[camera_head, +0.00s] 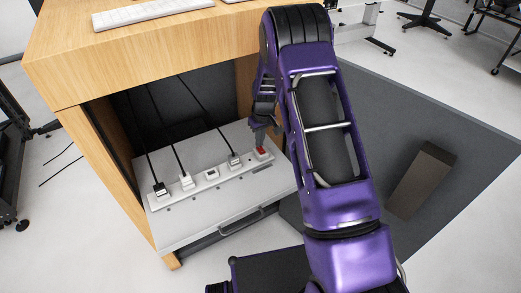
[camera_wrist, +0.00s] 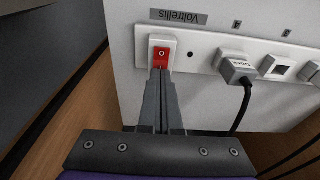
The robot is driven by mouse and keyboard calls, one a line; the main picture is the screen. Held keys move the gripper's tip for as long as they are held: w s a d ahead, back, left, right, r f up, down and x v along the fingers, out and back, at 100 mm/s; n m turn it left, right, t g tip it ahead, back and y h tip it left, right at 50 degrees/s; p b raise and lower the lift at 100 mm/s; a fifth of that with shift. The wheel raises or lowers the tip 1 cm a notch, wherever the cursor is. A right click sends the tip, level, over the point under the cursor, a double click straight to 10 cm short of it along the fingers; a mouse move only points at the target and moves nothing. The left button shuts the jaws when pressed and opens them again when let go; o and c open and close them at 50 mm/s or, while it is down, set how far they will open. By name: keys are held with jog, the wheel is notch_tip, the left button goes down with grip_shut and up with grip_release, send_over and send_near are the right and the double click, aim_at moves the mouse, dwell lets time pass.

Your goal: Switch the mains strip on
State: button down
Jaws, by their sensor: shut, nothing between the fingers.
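The white mains strip (camera_head: 211,176) lies on a light grey pull-out shelf inside a wooden desk. Its red rocker switch (camera_head: 261,152) sits at the strip's right end in the head view. In the wrist view the red switch (camera_wrist: 162,59) shows a small round mark, in a white surround. My gripper (camera_wrist: 161,72) is shut and empty, its fingertips at the lower edge of the red switch. I cannot tell whether they touch it. In the head view my gripper (camera_head: 261,132) is partly hidden by the arm and points down beside the switch.
Several plugs with black cables sit in the strip, such as one plug (camera_wrist: 236,66) near the switch. One socket (camera_wrist: 281,68) is empty. The shelf (camera_head: 190,223) has a handle at its front. The wooden desk (camera_head: 70,60) stands over it, with a keyboard (camera_head: 150,12) on top.

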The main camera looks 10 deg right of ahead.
jog(key=shift+f, duration=0.6)
jog(key=shift+r+p, duration=1.8)
jog(key=shift+r, duration=1.75)
